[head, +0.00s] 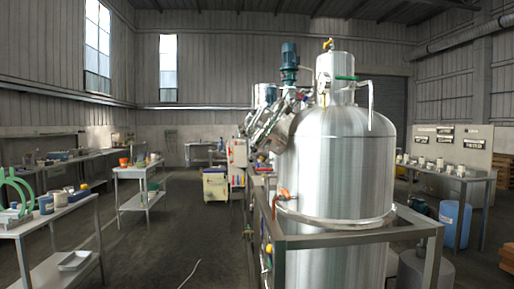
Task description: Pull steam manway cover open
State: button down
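A large brushed-steel tank (342,160) stands upright in the right half of the head view, inside a grey metal frame (335,239). It has a narrower steel neck (334,75) on top, with a yellow fitting, a small gauge and a green-handled pipe. A rounded metal part (284,131) juts from the tank's upper left side. I cannot tell whether it is the steam manway cover, and no cover can be made out as open or shut. An orange-red valve (284,195) sits low on the tank's left side. My gripper is not in view.
A blue motor (289,60) and crowded pipework stand behind the tank. A yellowish cart (215,186) is further back. Benches with small items line the left, including a near table (50,228). Another table (446,172) and a blue drum (455,223) are at right. The left-centre floor is mostly clear.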

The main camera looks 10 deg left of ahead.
aim_at(265, 115)
jog(key=i, duration=0.9)
jog(key=z, duration=0.05)
